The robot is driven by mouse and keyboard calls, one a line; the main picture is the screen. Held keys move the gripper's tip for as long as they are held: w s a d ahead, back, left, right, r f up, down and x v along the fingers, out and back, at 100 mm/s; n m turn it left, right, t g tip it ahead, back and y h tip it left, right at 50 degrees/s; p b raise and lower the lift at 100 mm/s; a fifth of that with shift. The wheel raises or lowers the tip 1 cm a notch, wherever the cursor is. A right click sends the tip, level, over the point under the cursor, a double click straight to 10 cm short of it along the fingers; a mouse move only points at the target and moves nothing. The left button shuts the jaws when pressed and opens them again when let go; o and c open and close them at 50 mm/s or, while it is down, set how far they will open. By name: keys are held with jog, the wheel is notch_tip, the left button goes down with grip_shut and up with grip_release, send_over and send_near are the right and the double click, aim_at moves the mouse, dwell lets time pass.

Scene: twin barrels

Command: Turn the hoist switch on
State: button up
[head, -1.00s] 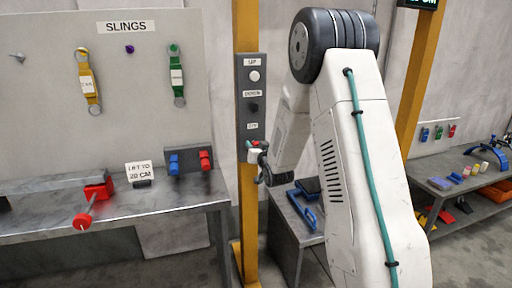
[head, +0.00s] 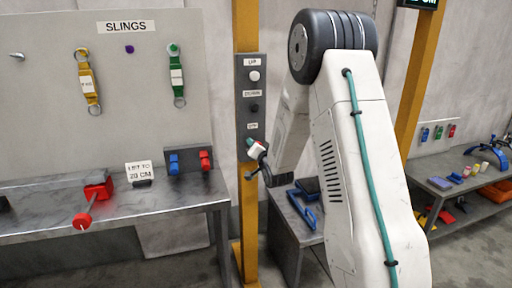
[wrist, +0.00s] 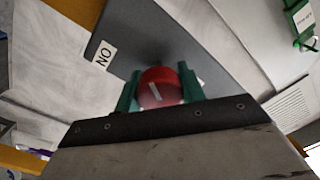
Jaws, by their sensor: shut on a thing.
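The hoist control panel (head: 251,75) is a grey upright box on the yellow post, with a white button above a dark one. The hoist switch is a round red knob (wrist: 158,88) with a white mark on its face, seen in the wrist view. My gripper (wrist: 158,90) is shut on the knob, one green finger on each side. In the head view my gripper (head: 251,147) is at the lower end of the panel, tilted, and hides the knob. An "ON" label (wrist: 103,55) is on the panel, up and left of the knob in the wrist view.
A grey bench (head: 150,196) at left holds a red clamp-like tool (head: 95,197) and a "lift to 20 cm" card (head: 139,171). A slings board (head: 110,90) stands behind it. A low grey table (head: 290,222) with blue items is below my arm.

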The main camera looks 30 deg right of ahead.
jog(key=m, duration=0.6)
jog(key=shift+m, duration=0.3)
jog(key=m, duration=0.5)
jog(key=shift+m+h, duration=0.3)
jog(key=o, duration=1)
jog(key=shift+c, duration=0.2)
jog(key=v, duration=0.8)
jog(key=shift+f, duration=0.1)
